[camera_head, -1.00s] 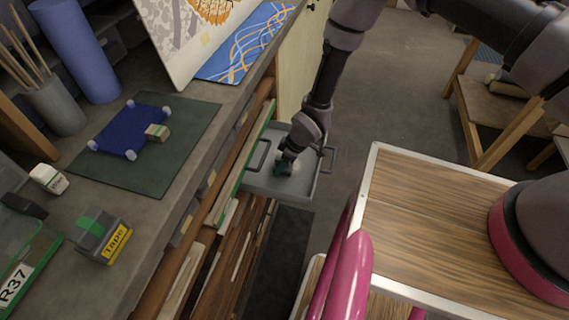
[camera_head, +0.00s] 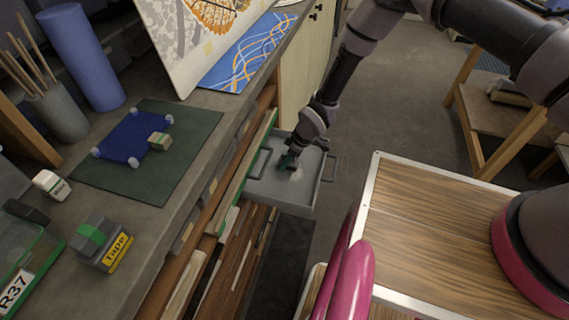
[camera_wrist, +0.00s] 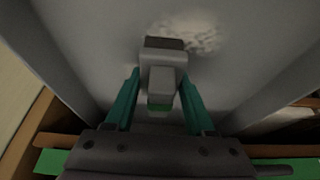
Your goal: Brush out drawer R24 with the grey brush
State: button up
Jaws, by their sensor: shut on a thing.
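A grey drawer (camera_head: 268,190) stands pulled out from under the bench; no label on it can be read. It also fills most of the wrist view (camera_wrist: 100,40). My gripper (camera_head: 289,161) reaches down into the drawer from above. In the wrist view, the teal fingers of my gripper (camera_wrist: 157,95) are shut on the grey brush (camera_wrist: 162,82), a grey block with a green band and a dark end. A pale, speckled patch of dust (camera_wrist: 195,36) lies on the drawer floor beyond the brush. It shows beside my gripper in the head view (camera_head: 297,175).
The bench (camera_head: 70,215) on the left holds a green mat (camera_head: 180,150) with a blue pad (camera_head: 135,138), a tape box (camera_head: 104,245) and a green-edged tray marked R37 (camera_head: 25,270). Another open compartment (camera_head: 235,260) with strips lies nearer. A wooden stand (camera_head: 500,120) is at right.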

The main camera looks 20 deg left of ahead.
jog(key=shift+w+a+r, duration=0.1)
jog(key=shift+w+a, duration=0.05)
jog(key=shift+w, duration=1.3)
jog(key=shift+w+a, duration=0.15)
jog(key=shift+w, duration=1.25)
jog(key=shift+s+a, duration=0.1)
jog(key=shift+a, duration=0.65)
jog(key=shift+s+d+f, duration=0.15)
jog(key=shift+s, duration=0.9)
jog(key=shift+s+d+f, duration=0.1)
jog(key=shift+s, duration=0.95)
jog(key=shift+s+d+r, duration=0.1)
jog(key=shift+s, duration=1.1)
jog(key=shift+s+d+r, duration=0.1)
jog(key=shift+s+d, duration=0.05)
jog(key=shift+s, duration=1.1)
jog(key=shift+s+d+r, duration=0.1)
jog(key=shift+s, duration=1.1)
jog(key=shift+r, duration=0.1)
